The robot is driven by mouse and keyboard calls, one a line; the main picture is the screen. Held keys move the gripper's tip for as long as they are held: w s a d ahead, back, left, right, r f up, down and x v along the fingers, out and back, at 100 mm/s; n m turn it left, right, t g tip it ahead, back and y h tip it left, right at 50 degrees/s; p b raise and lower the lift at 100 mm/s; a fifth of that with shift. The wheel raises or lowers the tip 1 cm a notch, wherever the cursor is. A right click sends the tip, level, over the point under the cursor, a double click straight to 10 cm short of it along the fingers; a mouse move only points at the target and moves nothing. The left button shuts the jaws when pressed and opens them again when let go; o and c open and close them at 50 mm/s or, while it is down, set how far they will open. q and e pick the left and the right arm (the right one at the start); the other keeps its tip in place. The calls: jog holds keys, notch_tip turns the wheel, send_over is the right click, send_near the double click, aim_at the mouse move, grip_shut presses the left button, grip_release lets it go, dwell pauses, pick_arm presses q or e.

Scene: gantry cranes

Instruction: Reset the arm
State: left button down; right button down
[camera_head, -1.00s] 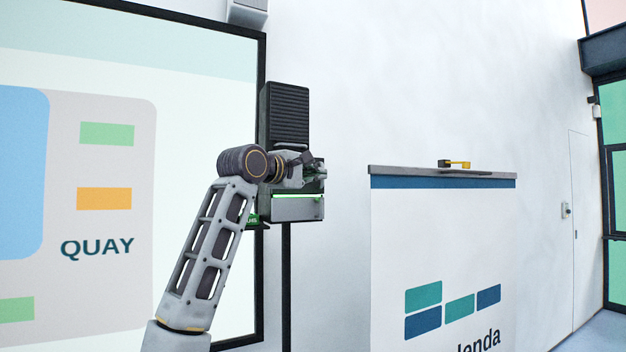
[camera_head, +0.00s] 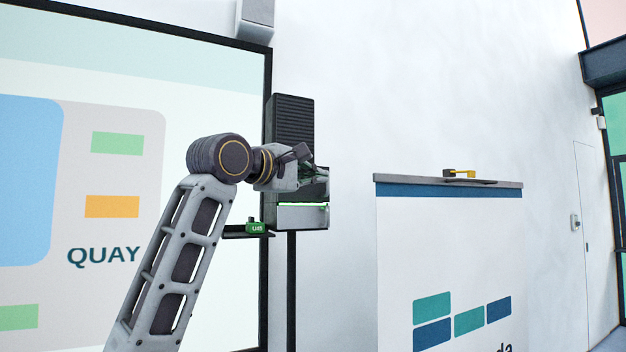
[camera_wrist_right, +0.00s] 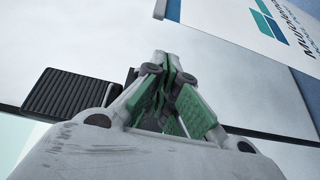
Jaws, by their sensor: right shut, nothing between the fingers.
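My right gripper (camera_head: 318,180) is in front of a dark ribbed machine on a stand (camera_head: 293,120) in the head view. In the wrist view the same gripper (camera_wrist_right: 165,62) has its green-padded fingers drawn together at the tips, with nothing held. My right arm rises from the lower left of the head view and bends toward the machine. The arm hides part of the machine's middle. My left gripper is in neither view.
A small green block marked with letters (camera_head: 257,227) sits on a dark shelf left of the machine. A large screen reading QUAY (camera_head: 190,70) stands behind. A door (camera_head: 590,230) is far right.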

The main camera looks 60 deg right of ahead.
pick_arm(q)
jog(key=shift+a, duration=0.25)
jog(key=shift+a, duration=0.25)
